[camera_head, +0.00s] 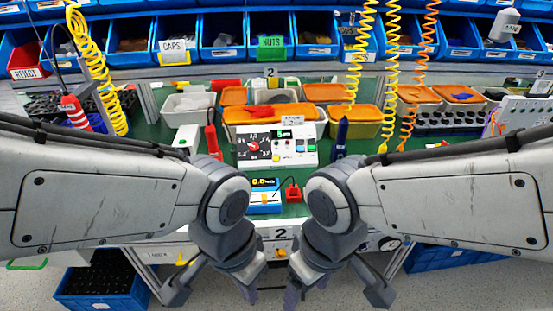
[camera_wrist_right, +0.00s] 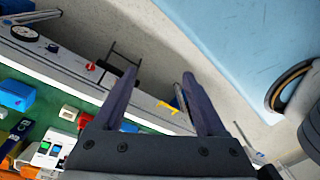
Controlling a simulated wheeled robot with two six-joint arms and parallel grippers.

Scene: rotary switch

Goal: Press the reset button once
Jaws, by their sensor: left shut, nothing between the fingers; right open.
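My left gripper (camera_head: 249,292) is shut and empty, low in front of the bench. My right gripper (camera_head: 305,290) is beside it, open and empty; its spread fingers (camera_wrist_right: 158,82) show in the right wrist view. Both are apart from the panel.
A blue meter (camera_head: 264,196) and a red block (camera_head: 293,193) sit in front of the panel. A red tool (camera_head: 212,137) and a dark blue tool (camera_head: 341,137) stand on either side. Orange-lidded bins (camera_head: 272,113) are behind. Coiled hoses (camera_head: 400,80) hang at the right.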

